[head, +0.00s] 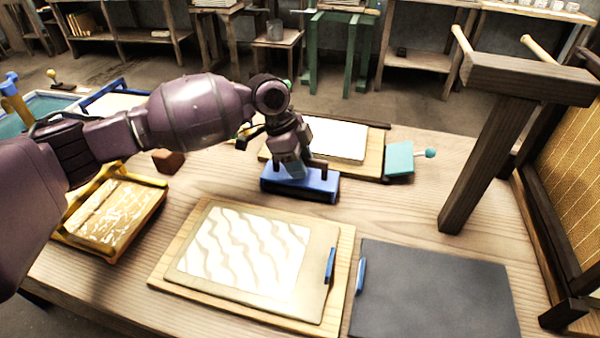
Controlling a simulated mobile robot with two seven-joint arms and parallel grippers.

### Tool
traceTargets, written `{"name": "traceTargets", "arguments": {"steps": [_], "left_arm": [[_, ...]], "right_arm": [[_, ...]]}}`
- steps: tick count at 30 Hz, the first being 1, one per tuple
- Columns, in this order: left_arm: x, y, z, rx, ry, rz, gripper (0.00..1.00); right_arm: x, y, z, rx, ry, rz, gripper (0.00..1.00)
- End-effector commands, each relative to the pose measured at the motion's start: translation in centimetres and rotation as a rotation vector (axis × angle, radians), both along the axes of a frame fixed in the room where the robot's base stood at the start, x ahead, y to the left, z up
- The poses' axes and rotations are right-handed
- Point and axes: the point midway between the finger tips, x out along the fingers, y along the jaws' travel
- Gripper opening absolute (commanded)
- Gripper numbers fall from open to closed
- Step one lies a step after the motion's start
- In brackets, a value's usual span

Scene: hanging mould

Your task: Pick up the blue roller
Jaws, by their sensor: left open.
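The blue roller (315,188) appears as a long, dark blue bar lying on the wooden table (410,205), behind the board with the wavy sheet. My left gripper (303,168) points down right over it, with its fingers open around the upper part of the bar. The gripper hides part of the roller's top. I cannot tell whether the fingers touch it. My right gripper is not in view.
A board with a wavy-patterned sheet (250,250) and a dark slab (430,290) lie in front. A white sheet on a board (340,138) and a teal tool (399,158) lie behind. A wooden post (482,165) stands at right; a yellow-framed tray (110,215) is at left.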

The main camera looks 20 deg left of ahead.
Motion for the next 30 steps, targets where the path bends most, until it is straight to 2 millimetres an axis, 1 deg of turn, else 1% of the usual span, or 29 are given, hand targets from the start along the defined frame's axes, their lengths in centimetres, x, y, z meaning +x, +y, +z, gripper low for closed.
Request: {"name": "traceTargets", "arguments": {"steps": [18,20,24,27,30], "left_arm": [[0.01,0.02,-0.44,0.000,0.000,0.000,0.43],[0.01,0.01,-0.44,0.000,0.000,0.000,0.35],[0.00,0.01,-0.44,0.000,0.000,0.000,0.13],[0.00,0.01,-0.45,0.000,0.000,0.000,0.00],[0.03,-0.01,-0.36,-0.001,-0.001,0.000,0.00]], "right_arm": [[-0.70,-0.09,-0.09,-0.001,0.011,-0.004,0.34],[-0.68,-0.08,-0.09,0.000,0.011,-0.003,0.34],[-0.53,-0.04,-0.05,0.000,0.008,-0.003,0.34],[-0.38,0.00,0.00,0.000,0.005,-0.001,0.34],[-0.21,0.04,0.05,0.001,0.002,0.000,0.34]]}}
